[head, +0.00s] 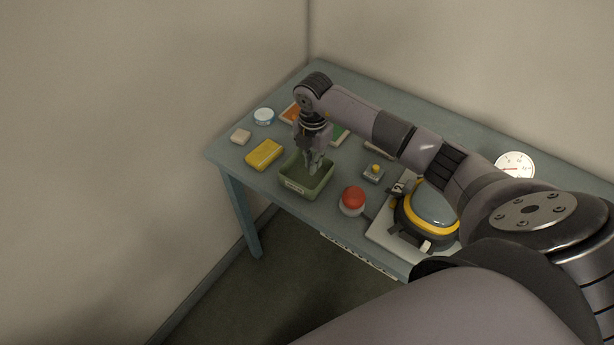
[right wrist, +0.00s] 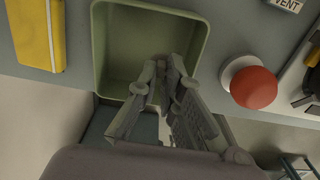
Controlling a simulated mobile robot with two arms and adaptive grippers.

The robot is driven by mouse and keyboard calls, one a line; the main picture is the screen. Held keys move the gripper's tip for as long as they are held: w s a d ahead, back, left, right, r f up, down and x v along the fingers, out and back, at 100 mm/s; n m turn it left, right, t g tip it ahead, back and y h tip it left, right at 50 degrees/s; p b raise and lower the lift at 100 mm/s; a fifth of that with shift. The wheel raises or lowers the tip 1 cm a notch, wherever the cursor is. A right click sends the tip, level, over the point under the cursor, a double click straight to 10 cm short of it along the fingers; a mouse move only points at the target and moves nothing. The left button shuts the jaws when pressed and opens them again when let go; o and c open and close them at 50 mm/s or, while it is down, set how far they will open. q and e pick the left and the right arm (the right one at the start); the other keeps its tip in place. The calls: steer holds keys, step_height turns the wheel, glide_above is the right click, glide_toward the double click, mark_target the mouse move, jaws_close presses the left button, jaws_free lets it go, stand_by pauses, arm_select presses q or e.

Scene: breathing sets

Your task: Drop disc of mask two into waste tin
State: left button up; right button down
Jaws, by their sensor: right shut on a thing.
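The waste tin (head: 290,187) is a green open box with a label on its front, near the table's front left edge. In the right wrist view the tin (right wrist: 98,50) shows from above, and its visible floor looks empty. My right gripper (head: 315,168) points down over the tin, its fingertips (right wrist: 166,72) at or within the opening. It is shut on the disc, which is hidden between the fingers. A mask with a yellow rim and grey visor (head: 436,205) lies on a pale board to the right, partly behind my arm. My left gripper is out of view.
A yellow box (head: 264,154) is left of the tin, with a pale block (head: 241,136) and a small round jar (head: 264,116) behind. A red dome button (head: 353,198) stands close to the tin's right. A gauge (head: 515,166) stands at the back right.

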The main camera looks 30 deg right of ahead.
steer(key=c, duration=1.7)
jaws_free()
steer(key=shift+o, duration=0.2)
steer(key=shift+r, duration=0.1)
step_height(320, 180, up, 12)
